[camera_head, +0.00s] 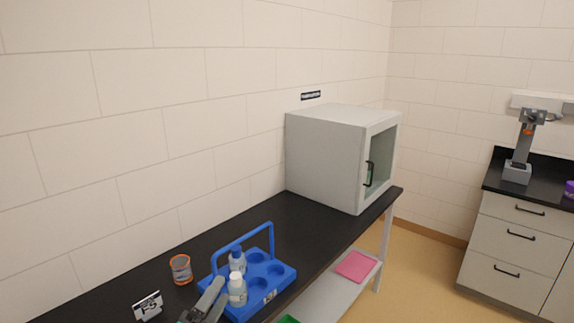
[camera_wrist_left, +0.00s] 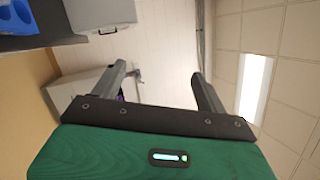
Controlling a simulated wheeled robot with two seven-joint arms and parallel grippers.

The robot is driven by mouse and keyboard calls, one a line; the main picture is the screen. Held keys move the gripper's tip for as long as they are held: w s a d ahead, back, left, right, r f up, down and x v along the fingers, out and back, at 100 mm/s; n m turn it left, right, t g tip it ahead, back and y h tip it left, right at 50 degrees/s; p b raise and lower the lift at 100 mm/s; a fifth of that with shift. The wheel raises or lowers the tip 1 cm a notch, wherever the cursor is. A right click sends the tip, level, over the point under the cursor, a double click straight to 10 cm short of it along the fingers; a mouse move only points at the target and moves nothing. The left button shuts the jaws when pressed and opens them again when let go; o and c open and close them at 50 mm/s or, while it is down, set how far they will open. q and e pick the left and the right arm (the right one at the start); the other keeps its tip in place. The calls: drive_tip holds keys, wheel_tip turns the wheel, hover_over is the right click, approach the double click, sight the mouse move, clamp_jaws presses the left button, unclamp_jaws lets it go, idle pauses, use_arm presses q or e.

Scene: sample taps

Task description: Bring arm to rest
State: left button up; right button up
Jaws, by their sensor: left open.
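My left gripper (camera_head: 203,301) shows at the bottom edge of the head view, in front of the left end of a blue carrier (camera_head: 284,276). In the left wrist view its two fingers (camera_wrist_left: 162,70) stand apart with nothing between them, and only the room's far wall and furniture show beyond. Two small capped bottles, one at the back (camera_head: 237,262) and one at the front (camera_head: 237,290), stand upright in the carrier; other round holes in it are empty. The gripper overlaps the carrier in the picture; I cannot tell whether they touch. My right gripper is in no view.
A black bench (camera_head: 300,220) runs along the wall. An orange-rimmed cup (camera_head: 181,269) and a small sign (camera_head: 148,305) stand left of the carrier. A grey cabinet (camera_head: 325,155) stands at the far end. A pink mat (camera_head: 356,265) lies on the lower shelf. The floor (camera_head: 420,270) is clear.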

use_arm(q)
drive_tip(key=s+a+f+n+g+y, duration=0.3)
drive_tip(key=s+a+f+n+y, duration=0.15)
drive_tip(key=f+n, duration=0.4)
drive_tip(key=s+a+f+n+g+y, duration=0.45)
drive_tip(key=f+n+y, duration=0.2)
drive_tip(key=n, duration=0.25)
drive_tip(key=s+f+n+g+h, duration=0.1)
drive_tip(key=s+f+n+g, duration=0.25)
drive_tip(key=s+f, duration=0.4)
drive_tip(key=s+f+n+g+h, duration=0.1)
drive_tip(key=s+f+n+g, duration=0.3)
drive_tip(key=s, duration=0.7)
wheel_tip(320, 180, down, 29)
drive_tip(key=m+g, duration=0.1)
drive_tip(key=g, duration=0.1)
drive_tip(key=s+a+f+g, duration=0.1)
drive_tip(key=s+a+f, duration=0.2)
drive_tip(key=s+f, duration=1.6)
drive_tip(key=shift+s+a+f+m+g+y, duration=0.2)
drive_tip(key=shift+f+m+g+y, duration=0.1)
drive_tip(key=shift+f, duration=0.15)
